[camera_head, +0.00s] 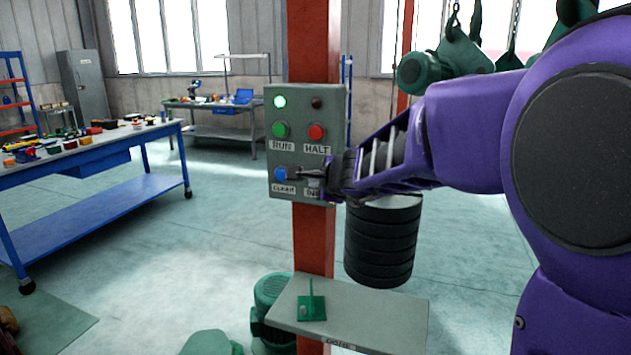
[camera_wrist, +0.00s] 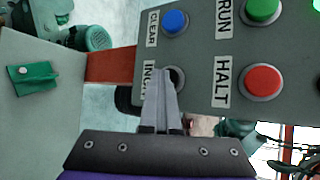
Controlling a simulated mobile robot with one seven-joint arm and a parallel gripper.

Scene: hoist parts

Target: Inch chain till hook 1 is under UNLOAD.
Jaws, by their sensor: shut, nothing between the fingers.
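The grey control box (camera_head: 268,150) is on a red post. It has a green RUN button (camera_head: 280,130), a red HALT button (camera_head: 316,132), a blue CLEAR button (camera_head: 281,173) and an INCH button mostly hidden behind my gripper. My gripper (camera_head: 302,173) is shut and empty, in front of the box's lower row. In the wrist view my fingertips (camera_wrist: 160,74) overlap the dark INCH button (camera_wrist: 177,77); I cannot tell whether they touch it. Green hoist parts (camera_head: 445,65) hang from chains at upper right. No hook number or UNLOAD sign is readable.
A green lamp (camera_head: 279,101) is lit; the lamp (camera_head: 317,103) beside it is dark. A grey shelf (camera_head: 375,318) below holds a green bracket (camera_head: 311,308). A dark ribbed cylinder (camera_head: 380,245) is behind my forearm. A blue workbench (camera_head: 90,215) stands left, with open floor between.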

